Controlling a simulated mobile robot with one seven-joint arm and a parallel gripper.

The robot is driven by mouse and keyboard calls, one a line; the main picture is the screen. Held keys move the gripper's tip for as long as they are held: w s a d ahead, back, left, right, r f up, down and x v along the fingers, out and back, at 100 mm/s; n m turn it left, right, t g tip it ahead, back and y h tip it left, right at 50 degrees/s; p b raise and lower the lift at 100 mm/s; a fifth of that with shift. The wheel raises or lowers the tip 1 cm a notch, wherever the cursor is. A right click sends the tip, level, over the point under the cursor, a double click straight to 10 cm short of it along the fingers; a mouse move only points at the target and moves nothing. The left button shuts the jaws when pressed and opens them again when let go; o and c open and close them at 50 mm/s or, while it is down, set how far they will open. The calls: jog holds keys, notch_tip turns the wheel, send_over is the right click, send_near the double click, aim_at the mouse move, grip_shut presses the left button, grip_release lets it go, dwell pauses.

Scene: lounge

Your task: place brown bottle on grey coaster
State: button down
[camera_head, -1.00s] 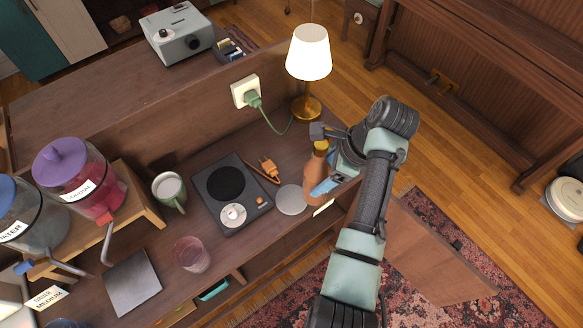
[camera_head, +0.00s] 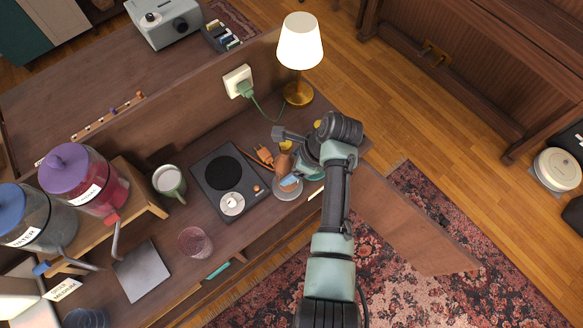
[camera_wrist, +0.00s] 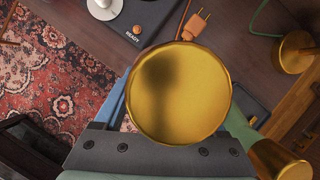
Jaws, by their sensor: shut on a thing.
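The brown bottle (camera_head: 284,164) is partly hidden by my gripper and wrist in the head view. A bit of its blue label shows low on its side. My gripper (camera_head: 295,151) is shut on the bottle. In the wrist view the bottle's round gold cap (camera_wrist: 178,92) fills the middle and hides what is below it.
The hot plate (camera_head: 228,180) and an orange plug (camera_head: 265,154) lie just left of the bottle. A lit lamp (camera_head: 299,45) stands behind. A pink glass (camera_head: 195,242), a mug (camera_head: 169,181) and two drink dispensers are farther left. An open door panel (camera_head: 410,225) is at the front right.

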jog(key=shift+w+f, duration=0.1)
jog(key=shift+f, duration=0.85)
jog(key=shift+c, duration=1.2)
grip_release()
jog(key=shift+f, duration=0.15)
